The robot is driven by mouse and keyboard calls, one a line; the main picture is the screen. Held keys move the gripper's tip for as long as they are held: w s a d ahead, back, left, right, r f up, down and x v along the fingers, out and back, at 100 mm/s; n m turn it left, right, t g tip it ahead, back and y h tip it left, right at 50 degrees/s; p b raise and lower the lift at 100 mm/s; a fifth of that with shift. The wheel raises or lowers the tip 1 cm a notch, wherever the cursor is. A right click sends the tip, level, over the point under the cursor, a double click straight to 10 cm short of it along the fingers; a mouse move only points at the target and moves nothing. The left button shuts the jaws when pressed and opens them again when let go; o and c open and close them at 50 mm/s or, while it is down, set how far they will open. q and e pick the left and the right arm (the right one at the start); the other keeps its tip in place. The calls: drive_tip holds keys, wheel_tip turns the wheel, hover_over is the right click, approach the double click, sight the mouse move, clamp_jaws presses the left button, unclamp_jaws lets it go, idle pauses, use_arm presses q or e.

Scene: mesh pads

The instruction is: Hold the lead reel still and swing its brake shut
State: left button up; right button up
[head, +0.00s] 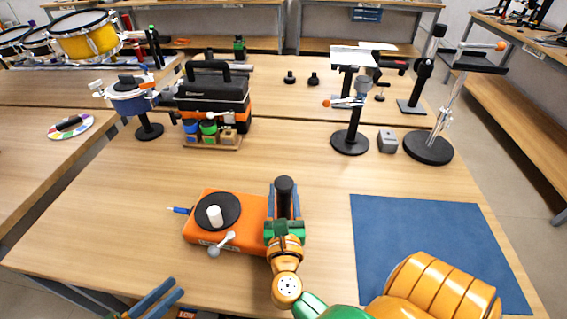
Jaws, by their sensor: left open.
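The lead reel (254,211) is a flat orange box on the table, with a black disc and a white peg on its top. A short blue-tipped lead (180,210) sticks out at its left. A pale lever with a grey ball end, which looks like the brake (222,244), lies at its front edge. A black upright post (285,188) stands at its right end. My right gripper (284,207) has its fingers close on both sides of this post and looks shut on it. My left gripper (152,301) is open and empty at the bottom edge, front left of the reel.
A blue mat (432,238) lies at the right. Behind the reel stand a black-and-orange case (213,95), a blue pot on a stand (133,100) and black stands (350,142). The wood between them and the reel is clear.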

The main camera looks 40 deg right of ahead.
clamp_jaws()
idle(1.0)
drive_tip(key=shift+c, duration=0.7)
unclamp_jaws()
clamp_jaws()
drive_tip(key=shift+f, duration=0.15)
idle(0.7)
